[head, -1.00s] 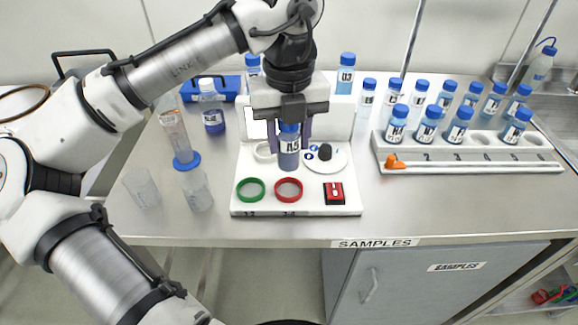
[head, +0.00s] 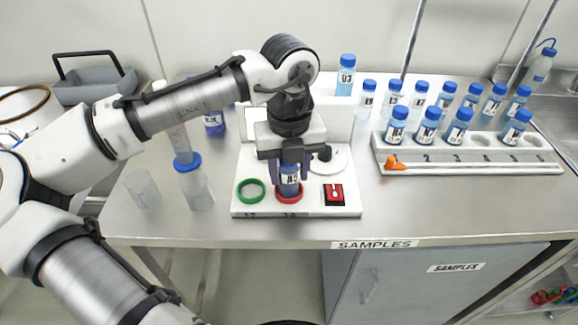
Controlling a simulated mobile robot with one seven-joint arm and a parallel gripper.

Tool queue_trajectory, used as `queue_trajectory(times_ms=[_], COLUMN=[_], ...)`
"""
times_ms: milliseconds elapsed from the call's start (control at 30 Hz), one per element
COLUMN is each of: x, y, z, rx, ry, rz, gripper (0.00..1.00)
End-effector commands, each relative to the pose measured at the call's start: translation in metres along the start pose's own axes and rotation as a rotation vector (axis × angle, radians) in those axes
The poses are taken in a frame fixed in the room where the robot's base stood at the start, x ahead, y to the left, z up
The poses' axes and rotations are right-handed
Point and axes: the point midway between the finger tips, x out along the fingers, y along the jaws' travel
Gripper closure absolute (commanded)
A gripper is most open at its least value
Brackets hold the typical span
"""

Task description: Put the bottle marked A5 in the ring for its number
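The bottle marked A5 (head: 289,187) has a dark blue body and a white label; its top is hidden by my gripper. My gripper (head: 290,178) points down with one finger on each side of the bottle, shut on it. The bottle stands upright at the red ring (head: 289,200), its base appearing inside the ring; whether it rests on the board is hard to tell. A green ring (head: 251,190) lies empty to the left. Small markings on the board's front edge below the rings are too small to read surely.
The white board (head: 325,212) also bears a red-and-black block (head: 334,194) and a round white plate (head: 334,160). A numbered rack (head: 470,160) with several blue-capped bottles stands right. The steel table's front middle is clear.

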Motion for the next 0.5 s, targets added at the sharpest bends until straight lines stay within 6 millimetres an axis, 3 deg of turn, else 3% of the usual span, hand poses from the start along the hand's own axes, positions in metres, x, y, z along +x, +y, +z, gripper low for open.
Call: queue_trajectory(times_ms=[133,500], x=[-0.0006,-0.0048], y=[0.0001,0.0005], z=[0.0001,0.0004], rx=[0.0,-0.001], ry=[-0.001,-0.002], rz=[0.001,0.002], gripper=[0.41,0.41])
